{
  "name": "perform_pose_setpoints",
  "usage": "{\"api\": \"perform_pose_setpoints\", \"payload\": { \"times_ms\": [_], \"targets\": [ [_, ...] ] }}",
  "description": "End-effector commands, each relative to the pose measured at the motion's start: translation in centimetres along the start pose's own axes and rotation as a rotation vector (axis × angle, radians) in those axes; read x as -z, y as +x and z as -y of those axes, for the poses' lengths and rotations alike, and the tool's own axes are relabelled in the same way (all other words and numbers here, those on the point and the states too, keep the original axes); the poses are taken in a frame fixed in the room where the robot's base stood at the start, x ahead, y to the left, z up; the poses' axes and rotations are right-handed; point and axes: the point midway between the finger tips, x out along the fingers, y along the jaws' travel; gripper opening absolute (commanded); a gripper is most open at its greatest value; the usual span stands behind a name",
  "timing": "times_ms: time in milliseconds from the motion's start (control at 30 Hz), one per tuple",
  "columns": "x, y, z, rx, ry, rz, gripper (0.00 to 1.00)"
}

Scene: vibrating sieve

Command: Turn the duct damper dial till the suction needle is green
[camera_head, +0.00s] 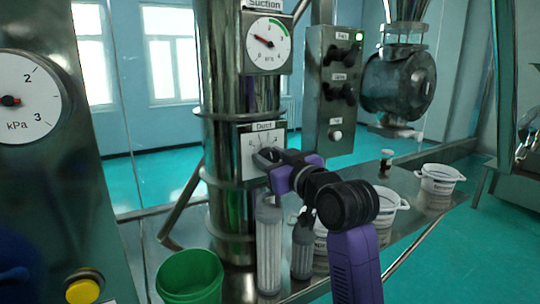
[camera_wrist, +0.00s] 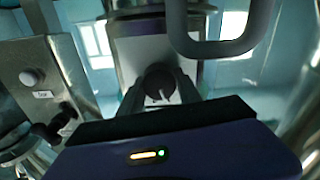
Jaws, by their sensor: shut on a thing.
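The duct damper dial plate (camera_head: 252,140), white and labelled "Duct", is on the shiny vertical duct in the head view. Its dark round knob (camera_wrist: 159,82) with a pale pointer mark shows in the wrist view. My gripper (camera_head: 268,158) reaches it from the lower right and is shut on the knob, one finger on each side. The gripper hides part of the dial scale. The suction gauge (camera_head: 268,44) is above the dial. Its red needle points to the upper left, outside the green band, which is at the upper right of the face.
A control box (camera_head: 332,90) with dark knobs stands right of the duct. A kPa gauge (camera_head: 28,97) is at the left. A green bucket (camera_head: 190,277), cylindrical filters (camera_head: 268,245) and white tubs (camera_head: 440,178) are around the duct's foot. A grey curved handle (camera_wrist: 222,47) crosses the wrist view.

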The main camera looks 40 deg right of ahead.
Motion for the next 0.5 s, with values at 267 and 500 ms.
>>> {"api": "perform_pose_setpoints", "payload": {
  "times_ms": [267,500],
  "targets": [
    [-0.11,0.0,-0.01,0.0,0.004,0.002,0.0],
    [-0.09,0.0,-0.01,0.0,0.003,0.001,0.63]
  ]
}}
